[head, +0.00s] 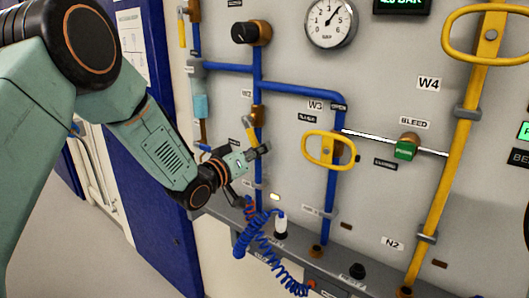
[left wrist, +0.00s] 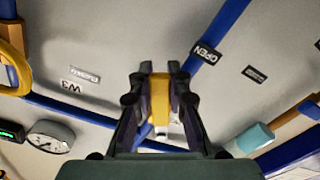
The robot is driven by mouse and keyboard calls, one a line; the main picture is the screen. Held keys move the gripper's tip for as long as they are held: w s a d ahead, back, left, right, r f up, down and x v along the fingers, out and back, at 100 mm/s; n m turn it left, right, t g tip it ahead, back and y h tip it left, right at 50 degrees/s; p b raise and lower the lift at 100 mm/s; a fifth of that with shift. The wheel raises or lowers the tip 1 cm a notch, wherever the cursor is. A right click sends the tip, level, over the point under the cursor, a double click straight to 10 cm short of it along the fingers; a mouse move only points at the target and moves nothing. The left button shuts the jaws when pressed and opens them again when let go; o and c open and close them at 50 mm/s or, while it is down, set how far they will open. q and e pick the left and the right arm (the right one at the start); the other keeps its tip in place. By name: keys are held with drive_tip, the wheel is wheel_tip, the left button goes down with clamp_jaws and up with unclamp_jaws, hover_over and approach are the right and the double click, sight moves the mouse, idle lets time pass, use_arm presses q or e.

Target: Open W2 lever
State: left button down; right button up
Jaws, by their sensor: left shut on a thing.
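The W2 lever (head: 249,128) is a small yellow handle on a brass valve (head: 258,112) on the left vertical blue pipe. It slants a little off the pipe's line, below the partly covered W2 label (head: 246,94). My left gripper (head: 262,152) is at the lever's lower end. In the left wrist view, the fingers of my left gripper (left wrist: 160,100) are shut on the yellow lever (left wrist: 160,92), one on each side. A black OPEN tag (left wrist: 206,53) shows beside the blue pipe there. My right gripper is not in view.
The W3 yellow oval handle (head: 307,148) is just right of my gripper. A coiled blue hose (head: 262,240) hangs below. A gauge (head: 330,22) and black knob (head: 244,33) are above. A green BLEED valve (head: 405,149) and large yellow pipe (head: 455,150) stand further right.

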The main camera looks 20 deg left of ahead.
use_arm(q)
drive_tip(key=shift+w+a+f+m+b, duration=0.25)
drive_tip(key=shift+a+m, duration=0.35)
drive_tip(key=shift+m, duration=0.35)
drive_tip(key=shift+w+a+f+m+b, duration=0.1)
drive_tip(key=shift+a+f+m, duration=0.2)
drive_tip(key=shift+a+m, duration=0.45)
drive_tip(key=shift+w+a+f+m+b, duration=0.25)
drive_tip(key=shift+a+m, duration=0.2)
drive_tip(key=shift+m, duration=0.65)
drive_tip(key=c, duration=1.6)
unclamp_jaws()
drive_tip(key=shift+s, duration=0.1)
drive_tip(key=o, duration=0.4)
drive_tip(key=shift+a+r, duration=0.15)
drive_tip(key=shift+r, duration=0.1)
drive_tip(key=shift+v, duration=5.95)
